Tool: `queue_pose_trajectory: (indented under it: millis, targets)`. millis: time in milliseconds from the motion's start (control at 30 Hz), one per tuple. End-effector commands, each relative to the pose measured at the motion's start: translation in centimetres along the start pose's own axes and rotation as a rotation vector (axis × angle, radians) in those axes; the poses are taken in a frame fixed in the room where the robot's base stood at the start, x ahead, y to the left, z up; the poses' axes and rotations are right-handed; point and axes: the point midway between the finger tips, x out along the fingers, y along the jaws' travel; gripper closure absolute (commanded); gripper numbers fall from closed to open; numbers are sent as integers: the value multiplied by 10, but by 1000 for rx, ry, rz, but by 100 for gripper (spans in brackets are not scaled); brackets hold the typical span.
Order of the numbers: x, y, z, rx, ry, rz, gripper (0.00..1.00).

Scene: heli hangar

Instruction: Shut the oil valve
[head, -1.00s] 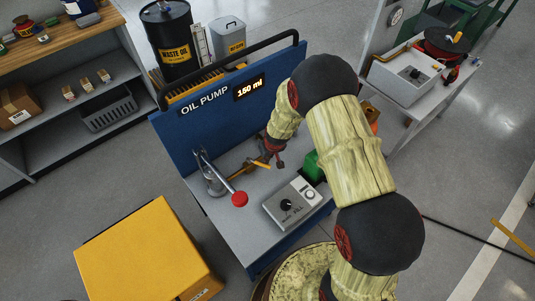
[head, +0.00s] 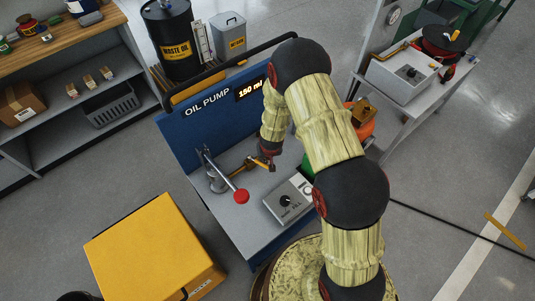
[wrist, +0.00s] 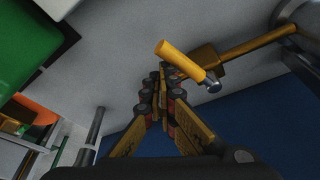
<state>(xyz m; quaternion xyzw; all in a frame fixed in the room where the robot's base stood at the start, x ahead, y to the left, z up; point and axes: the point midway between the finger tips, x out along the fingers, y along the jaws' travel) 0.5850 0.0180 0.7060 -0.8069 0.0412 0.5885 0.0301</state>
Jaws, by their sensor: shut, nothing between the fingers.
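The oil valve shows in the wrist view as a yellow lever (wrist: 183,60) on a brass body and pipe (wrist: 250,45). In the head view the brass pipe (head: 236,174) runs from the grey pump fitting on the blue oil pump bench (head: 185,125). My gripper (wrist: 160,74) is shut and empty, its fingertips close beside the yellow lever. I cannot tell whether they touch. In the head view my gripper (head: 268,164) hangs low over the bench top at the valve and partly hides it.
A red-knobbed pump lever (head: 241,196) stands left of the valve. A grey control box (head: 290,201) sits in front. A green object (wrist: 25,30) and an orange one (head: 361,118) are near my arm. A yellow cabinet (head: 150,245) stands at front left.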

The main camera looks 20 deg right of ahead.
Motion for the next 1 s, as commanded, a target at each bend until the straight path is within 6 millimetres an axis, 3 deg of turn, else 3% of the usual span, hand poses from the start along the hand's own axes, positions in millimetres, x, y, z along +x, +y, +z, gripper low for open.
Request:
queue_pose_trajectory:
  millis: [1000]
  targets:
    - [-9,-12,20,297,0,96,100]
